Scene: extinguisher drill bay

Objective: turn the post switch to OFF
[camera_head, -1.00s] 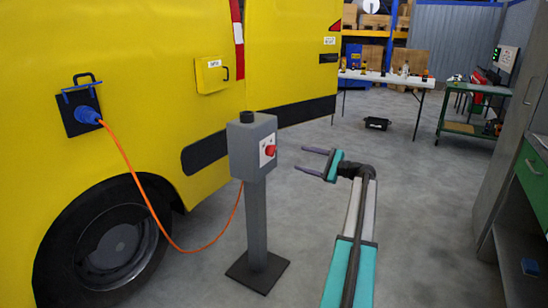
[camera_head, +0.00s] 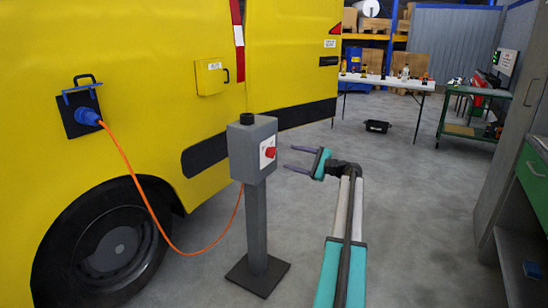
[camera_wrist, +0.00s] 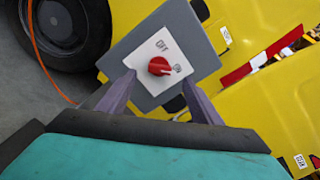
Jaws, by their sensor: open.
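The post switch is a red knob (camera_head: 270,152) on a white plate, on the right face of a grey box (camera_head: 243,140) atop a grey post (camera_head: 256,225). In the wrist view the red knob (camera_wrist: 159,66) sits between the labels OFF, above it, and ON, to its right. Its narrow end appears to point toward ON. My gripper (camera_head: 289,158) is open, its two purple fingers reaching left toward the knob with a small gap. In the wrist view my gripper (camera_wrist: 159,82) has one finger on each side below the knob, holding nothing.
A yellow van (camera_head: 150,50) stands behind the post at the left. An orange cable (camera_head: 133,172) runs from a blue plug (camera_head: 88,116) on the van down behind the post. Open floor (camera_head: 420,230) lies to the right. A table (camera_head: 390,83) stands at the back.

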